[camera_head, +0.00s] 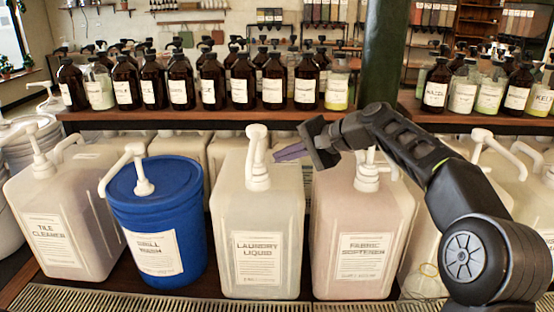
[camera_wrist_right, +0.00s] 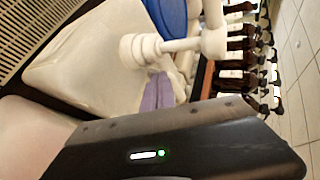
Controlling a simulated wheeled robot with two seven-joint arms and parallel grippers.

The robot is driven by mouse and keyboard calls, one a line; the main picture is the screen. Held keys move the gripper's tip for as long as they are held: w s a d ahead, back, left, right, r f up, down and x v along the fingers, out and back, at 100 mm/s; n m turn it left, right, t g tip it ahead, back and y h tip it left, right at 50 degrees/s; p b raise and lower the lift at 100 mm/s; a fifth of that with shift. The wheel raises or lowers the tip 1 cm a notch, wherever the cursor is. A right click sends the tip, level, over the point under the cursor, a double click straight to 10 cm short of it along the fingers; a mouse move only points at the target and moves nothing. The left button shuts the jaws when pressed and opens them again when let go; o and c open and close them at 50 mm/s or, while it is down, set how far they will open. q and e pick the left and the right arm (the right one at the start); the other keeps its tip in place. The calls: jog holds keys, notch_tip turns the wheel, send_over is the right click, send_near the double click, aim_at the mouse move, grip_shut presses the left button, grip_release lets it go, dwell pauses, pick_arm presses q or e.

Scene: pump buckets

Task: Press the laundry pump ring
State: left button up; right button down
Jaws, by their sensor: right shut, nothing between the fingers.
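The laundry liquid jug (camera_head: 262,215) is a translucent white container in the middle of the head view, with a white pump (camera_head: 257,160) on top. The pump's ring collar sits at the base of its stem, and it also shows in the right wrist view (camera_wrist_right: 138,50). My right gripper (camera_head: 278,154) is shut and empty, with its purple fingers just right of the pump. In the right wrist view its fingers (camera_wrist_right: 158,92) appear close to the collar; whether they touch it I cannot tell. My left gripper is not in view.
The fabric softener jug (camera_head: 362,235) stands close on the right, under my right arm. A blue bucket (camera_head: 155,225) with a pump and a tile cleaner jug (camera_head: 62,215) stand left. A wooden shelf (camera_head: 200,119) of brown bottles runs behind. A slotted grate (camera_head: 130,299) lies in front.

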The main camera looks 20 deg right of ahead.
jog(key=v, duration=0.5)
jog(key=shift+b, duration=0.3)
